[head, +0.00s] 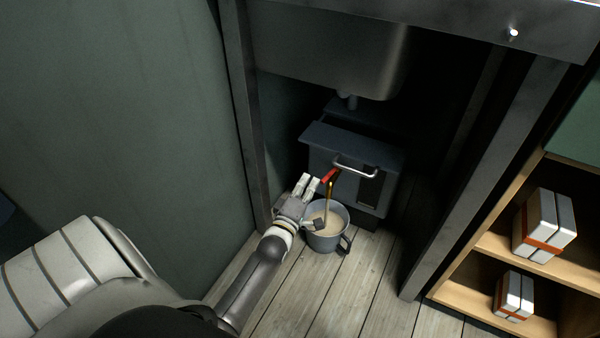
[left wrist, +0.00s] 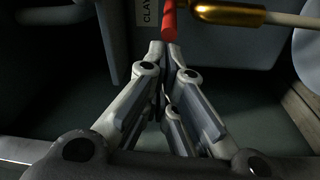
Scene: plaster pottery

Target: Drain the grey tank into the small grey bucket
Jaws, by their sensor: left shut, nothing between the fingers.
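The grey tank (head: 322,137) stands under the sink, with a metal bar handle on its front. A tap with a red lever (head: 330,174) sticks out of it; the red lever (left wrist: 168,22) and brass tap body (left wrist: 230,14) show in the left wrist view. A thin brownish stream runs from the tap into the small grey bucket (head: 328,241) on the floor, which holds beige liquid. My left gripper (head: 310,182) is shut and empty. Its fingertips (left wrist: 168,47) are right at the lever's end; I cannot tell whether they touch it. My right gripper is out of view.
A metal sink (head: 330,60) hangs above the tank. Metal posts stand left (head: 245,110) and right (head: 490,150) of the tank. A wooden shelf (head: 500,246) with white boxes with orange bands stands at right. Plank floor (head: 370,275) in front of the bucket is free.

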